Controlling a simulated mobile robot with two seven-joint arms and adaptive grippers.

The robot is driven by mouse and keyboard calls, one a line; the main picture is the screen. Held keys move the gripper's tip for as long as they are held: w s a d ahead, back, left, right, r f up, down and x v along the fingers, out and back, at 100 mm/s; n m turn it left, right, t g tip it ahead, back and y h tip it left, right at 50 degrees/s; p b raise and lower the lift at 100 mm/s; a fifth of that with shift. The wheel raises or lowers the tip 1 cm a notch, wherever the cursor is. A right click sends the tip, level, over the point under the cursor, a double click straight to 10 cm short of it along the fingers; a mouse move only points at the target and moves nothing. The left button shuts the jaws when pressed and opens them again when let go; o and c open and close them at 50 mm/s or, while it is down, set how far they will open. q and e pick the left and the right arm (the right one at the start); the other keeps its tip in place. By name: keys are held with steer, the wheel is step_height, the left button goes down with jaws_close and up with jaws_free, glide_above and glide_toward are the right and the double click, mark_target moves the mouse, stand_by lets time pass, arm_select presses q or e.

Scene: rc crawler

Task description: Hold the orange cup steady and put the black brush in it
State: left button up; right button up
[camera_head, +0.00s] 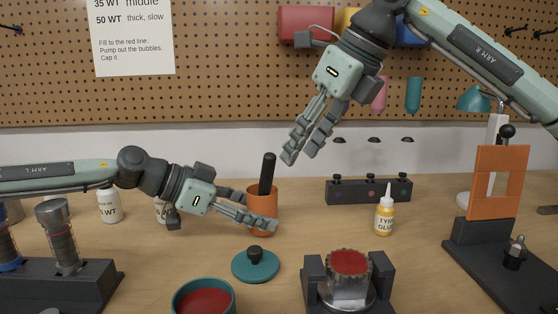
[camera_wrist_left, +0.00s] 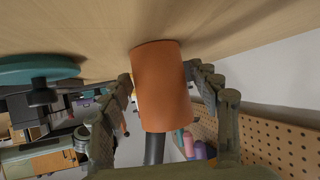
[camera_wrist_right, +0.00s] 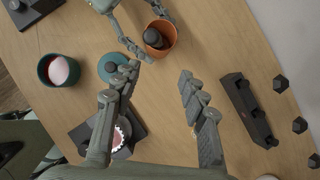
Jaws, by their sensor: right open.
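The orange cup (camera_head: 262,198) stands upright on the workbench. The black brush (camera_head: 268,172) is in it, its thick handle sticking up above the rim; its lower end is hidden inside. My left gripper (camera_head: 268,221) has its fingers on both sides of the cup and appears closed on it. The left wrist view shows the cup (camera_wrist_left: 162,90) between the fingers, with the brush handle (camera_wrist_left: 153,150) beyond its rim. My right gripper (camera_head: 300,150) is open and empty, above and to the right of the brush. Its wrist view shows the brush (camera_wrist_right: 152,38) inside the cup.
A teal lid (camera_head: 256,266) with a black knob lies in front of the cup, near a teal bowl of red liquid (camera_head: 204,298). A black clamp with a metal cup (camera_head: 348,280), a glue bottle (camera_head: 385,215) and a black rack (camera_head: 370,191) stand to the right.

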mark_target(268, 166)
arm_select(q)
steer(key=shift+o, duration=0.2)
steer(key=v, duration=1.2)
steer(key=shift+f, duration=0.1)
steer(key=x, duration=1.2)
steer(key=shift+d, duration=0.2)
steer(key=shift+a, duration=0.25)
arm_select(e)
steer(key=w+a, duration=0.2)
steer(key=a, duration=0.1)
steer(key=shift+w, duration=0.3)
